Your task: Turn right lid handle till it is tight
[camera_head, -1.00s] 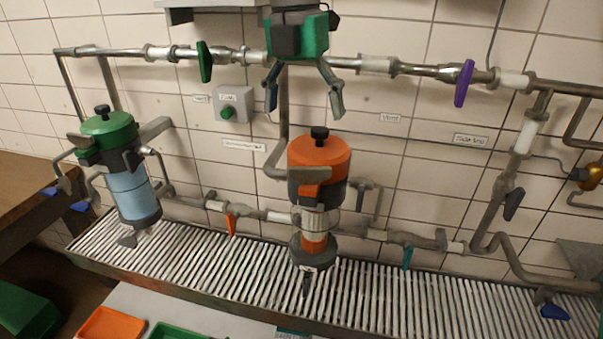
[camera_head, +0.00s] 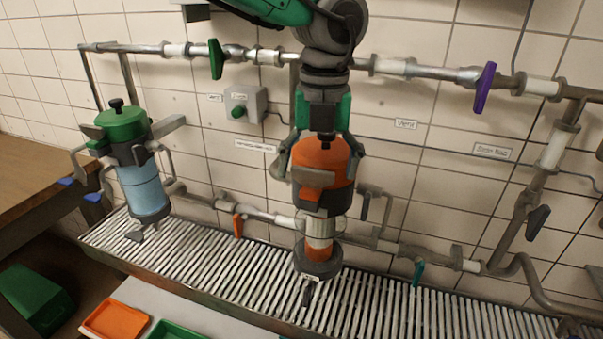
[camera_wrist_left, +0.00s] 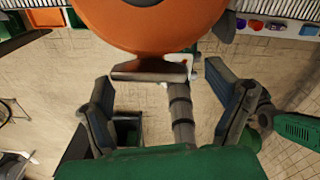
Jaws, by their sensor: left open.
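An orange lever-like handle (camera_head: 312,179) sticks out at the lid's front. My left gripper is open, with one finger on each side of the lid; I cannot tell whether they touch it. In the left wrist view the orange lid (camera_wrist_left: 150,22) fills the top, with a dark bar (camera_wrist_left: 148,71) at its edge. The open fingers (camera_wrist_left: 165,105) stand on both sides below it, with nothing seen gripped. My right gripper is not in view.
A green-lidded canister (camera_head: 122,125) stands at the left. A pipe with a green valve handle (camera_head: 216,59) and a purple one (camera_head: 484,87) runs behind. A metal grate (camera_head: 215,262) lies below. Orange (camera_head: 115,320) and green trays sit at the front left.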

